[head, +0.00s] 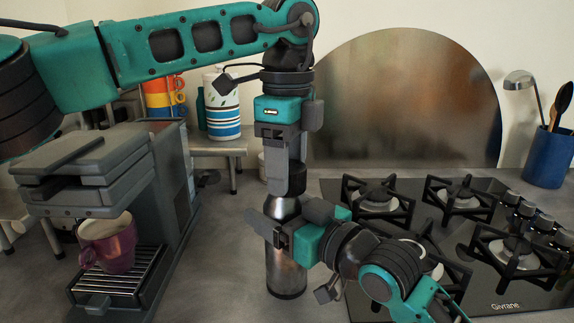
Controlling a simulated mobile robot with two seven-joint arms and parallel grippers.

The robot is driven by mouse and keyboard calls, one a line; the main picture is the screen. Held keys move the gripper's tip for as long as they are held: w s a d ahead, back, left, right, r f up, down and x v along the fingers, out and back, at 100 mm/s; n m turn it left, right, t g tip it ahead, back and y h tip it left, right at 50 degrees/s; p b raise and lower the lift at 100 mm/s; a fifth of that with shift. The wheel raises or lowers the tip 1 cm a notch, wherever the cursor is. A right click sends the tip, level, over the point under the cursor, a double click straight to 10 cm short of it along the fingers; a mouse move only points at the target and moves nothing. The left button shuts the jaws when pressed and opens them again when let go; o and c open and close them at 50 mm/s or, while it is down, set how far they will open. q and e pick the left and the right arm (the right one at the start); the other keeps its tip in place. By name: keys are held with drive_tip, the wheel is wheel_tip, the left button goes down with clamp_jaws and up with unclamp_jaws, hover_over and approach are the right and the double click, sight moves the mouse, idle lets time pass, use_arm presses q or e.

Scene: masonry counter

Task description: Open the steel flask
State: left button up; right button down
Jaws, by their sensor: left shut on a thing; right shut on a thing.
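The steel flask (286,272) stands upright on the counter, left of the cooktop. Its dark cap (297,177) shows at the top, just under my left gripper. My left gripper (286,180) points straight down over the flask and is shut on the cap. My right gripper (284,228) comes in from the lower right and is shut around the flask's upper body. Its fingers hide part of the flask's middle and shoulder. I cannot tell whether the cap is turned or loose on the neck.
A coffee machine (172,190) with a purple mug (107,243) on its drip tray stands at left. A black gas cooktop (485,285) fills the right side. A blue utensil pot (548,157) stands at far right. A striped canister (223,115) sits on a shelf behind.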

use_arm(q)
drive_tip(key=shift+r, duration=0.1)
drive_tip(key=shift+r, duration=1)
drive_tip(key=shift+r, duration=2)
use_arm(e)
unclamp_jaws()
drive_tip(key=v, duration=1.2)
